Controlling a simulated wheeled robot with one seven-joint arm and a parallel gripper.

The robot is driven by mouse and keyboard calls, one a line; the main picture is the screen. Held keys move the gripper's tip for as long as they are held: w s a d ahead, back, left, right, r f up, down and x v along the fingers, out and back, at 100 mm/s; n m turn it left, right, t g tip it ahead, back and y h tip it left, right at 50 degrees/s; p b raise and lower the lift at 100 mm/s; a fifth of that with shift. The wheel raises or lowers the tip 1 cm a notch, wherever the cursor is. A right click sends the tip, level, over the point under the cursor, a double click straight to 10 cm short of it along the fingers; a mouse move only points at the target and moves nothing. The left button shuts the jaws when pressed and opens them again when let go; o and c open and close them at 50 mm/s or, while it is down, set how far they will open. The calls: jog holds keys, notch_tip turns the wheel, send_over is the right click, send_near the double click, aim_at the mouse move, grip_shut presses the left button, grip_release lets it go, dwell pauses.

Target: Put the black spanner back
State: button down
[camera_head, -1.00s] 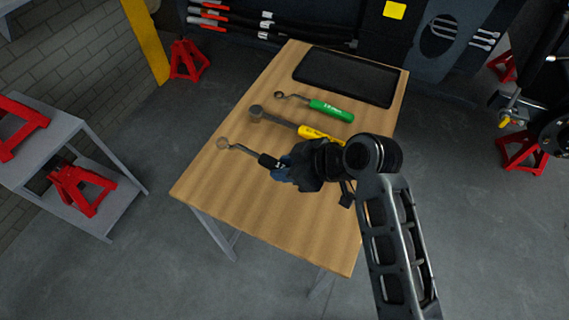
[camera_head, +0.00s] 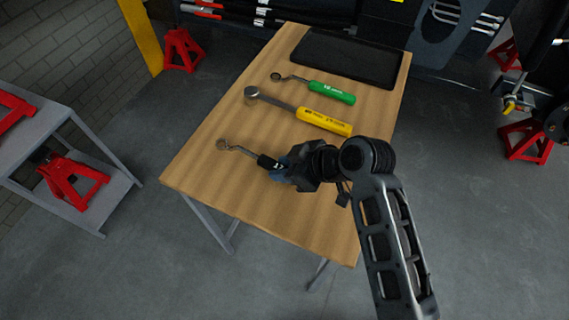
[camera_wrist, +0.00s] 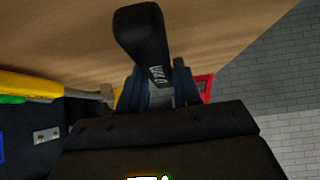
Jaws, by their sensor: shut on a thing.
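The black spanner has a dark handle (camera_head: 268,162) and a metal ring end (camera_head: 224,145) pointing left in the head view. My gripper (camera_head: 283,172) is shut on its handle, over the near part of the wooden table (camera_head: 215,190). I cannot tell whether the spanner touches the table. In the wrist view the black spanner's handle (camera_wrist: 143,45) sticks up between the blue fingers of my gripper (camera_wrist: 160,88); its metal end is hidden there. The black tray (camera_head: 345,60) lies empty at the table's far end.
A yellow-handled spanner (camera_head: 323,121) and a green-handled spanner (camera_head: 332,93) lie between my gripper and the tray. A grey shelf (camera_head: 110,190) with red jack stands (camera_head: 72,181) is at left. The near table end is clear beside my arm.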

jog(key=shift+f, duration=0.2)
jog(key=c, duration=0.7)
grip_release()
jog(key=shift+b+v, duration=0.3)
jog(key=shift+v, duration=3.6)
jog(key=shift+s+d, duration=0.1)
jog(key=shift+d, duration=0.05)
